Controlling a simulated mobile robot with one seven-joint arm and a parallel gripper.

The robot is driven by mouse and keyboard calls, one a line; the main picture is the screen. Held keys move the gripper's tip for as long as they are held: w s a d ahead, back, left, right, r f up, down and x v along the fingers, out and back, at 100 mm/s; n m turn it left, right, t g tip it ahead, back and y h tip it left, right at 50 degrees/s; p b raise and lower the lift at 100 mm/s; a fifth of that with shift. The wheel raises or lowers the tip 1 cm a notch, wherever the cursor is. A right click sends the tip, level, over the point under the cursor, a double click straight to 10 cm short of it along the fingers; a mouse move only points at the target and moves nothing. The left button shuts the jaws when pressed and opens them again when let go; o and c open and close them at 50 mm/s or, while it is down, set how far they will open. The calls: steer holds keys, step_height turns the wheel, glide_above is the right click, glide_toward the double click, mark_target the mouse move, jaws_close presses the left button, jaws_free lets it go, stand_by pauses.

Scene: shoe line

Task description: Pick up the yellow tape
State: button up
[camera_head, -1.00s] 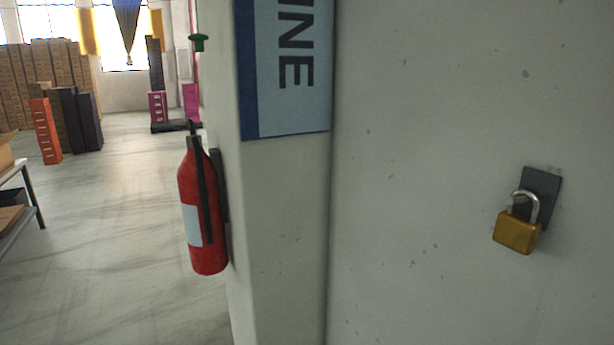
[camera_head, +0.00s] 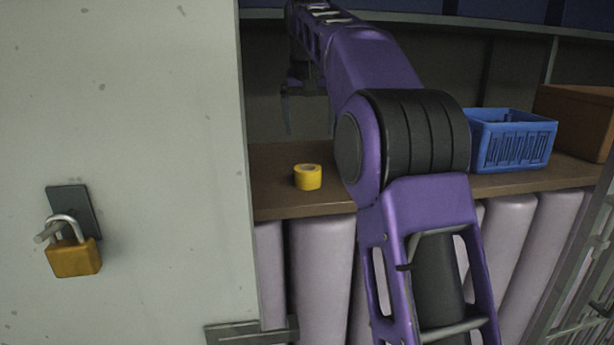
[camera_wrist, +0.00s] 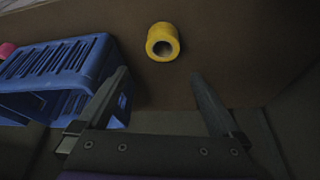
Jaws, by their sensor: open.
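The yellow tape (camera_head: 308,177) is a small roll lying flat on a brown shelf (camera_head: 280,205), near its front edge, left of my purple arm in the head view. In the wrist view the yellow tape (camera_wrist: 162,42) shows its dark centre hole, beyond my fingertips and roughly between their lines. My gripper (camera_wrist: 161,78) is open with nothing between its fingers. In the head view my gripper is small and dark, above and behind the tape, apart from it.
A blue crate (camera_head: 510,140) stands on the shelf to the right; in the wrist view the blue crate (camera_wrist: 60,75) is close beside my left finger. A brown box (camera_head: 580,118) stands farther right. A pale door panel with a brass padlock (camera_head: 74,257) is at left.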

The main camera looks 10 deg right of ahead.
glide_above(308, 169)
steer(key=s, duration=0.3)
steer(key=f, duration=0.8)
steer(key=shift+s+a+b, duration=0.2)
steer(key=shift+b, duration=0.15)
steer(key=shift+a+b+x, duration=0.2)
steer(key=shift+b+x, duration=0.25)
steer(key=shift+x, duration=2.15)
steer(key=shift+s+f, duration=0.1)
steer(key=shift+s, duration=0.05)
steer(key=c, duration=1.1)
steer(key=shift+c, duration=0.5)
